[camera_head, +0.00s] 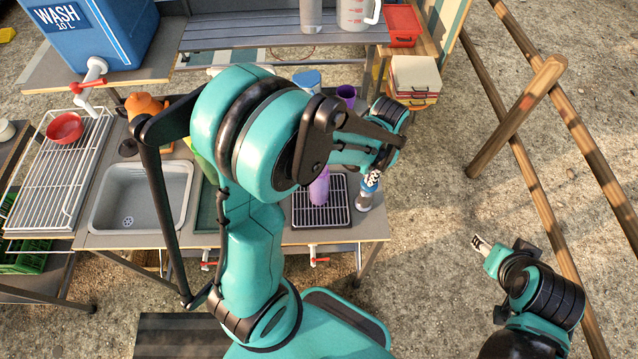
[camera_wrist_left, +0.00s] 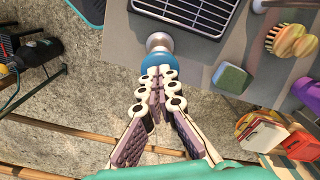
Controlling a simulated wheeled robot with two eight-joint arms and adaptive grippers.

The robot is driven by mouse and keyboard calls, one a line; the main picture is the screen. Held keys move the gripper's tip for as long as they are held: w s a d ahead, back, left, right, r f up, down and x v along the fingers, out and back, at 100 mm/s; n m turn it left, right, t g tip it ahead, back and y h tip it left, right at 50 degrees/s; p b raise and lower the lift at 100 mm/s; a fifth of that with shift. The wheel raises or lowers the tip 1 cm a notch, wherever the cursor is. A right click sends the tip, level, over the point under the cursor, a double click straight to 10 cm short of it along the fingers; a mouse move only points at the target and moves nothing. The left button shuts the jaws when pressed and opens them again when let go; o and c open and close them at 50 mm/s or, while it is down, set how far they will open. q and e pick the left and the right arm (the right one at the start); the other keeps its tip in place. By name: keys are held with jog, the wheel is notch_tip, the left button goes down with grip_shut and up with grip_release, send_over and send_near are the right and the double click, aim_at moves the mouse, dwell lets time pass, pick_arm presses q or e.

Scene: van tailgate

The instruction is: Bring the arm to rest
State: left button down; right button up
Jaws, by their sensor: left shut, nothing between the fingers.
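My left arm reaches across the middle of the head view. My left gripper (camera_head: 371,178) is above the right end of the sink counter (camera_head: 345,240), close over a bottle-like item (camera_head: 365,200) with a clear lower part. In the left wrist view the fingers of the left gripper (camera_wrist_left: 160,85) meet at their tips, with nothing between them. Just beyond the tips is a blue ring with a pale knob (camera_wrist_left: 160,42); I cannot tell whether they touch it. My right gripper (camera_head: 480,243) hangs at the lower right over bare ground; its finger opening is too small to judge.
The counter holds a sink basin (camera_head: 140,195), a black drain rack (camera_head: 322,212) and a purple bottle (camera_head: 319,187). A green sponge (camera_wrist_left: 232,78) and a brush (camera_wrist_left: 291,40) lie near the left gripper. Wooden poles (camera_head: 520,110) stand at right. Gravel between counter and poles is free.

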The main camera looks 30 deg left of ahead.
pick_arm(q)
jog(key=shift+r+p, duration=1.25)
jog(key=shift+r, duration=0.75)
jog(key=shift+f, duration=0.1)
jog(key=shift+f+b, duration=2.25)
jog(key=shift+f, duration=0.15)
jog(key=shift+r, duration=0.25)
jog(key=shift+r+p, duration=1.8)
jog(key=shift+r, duration=0.5)
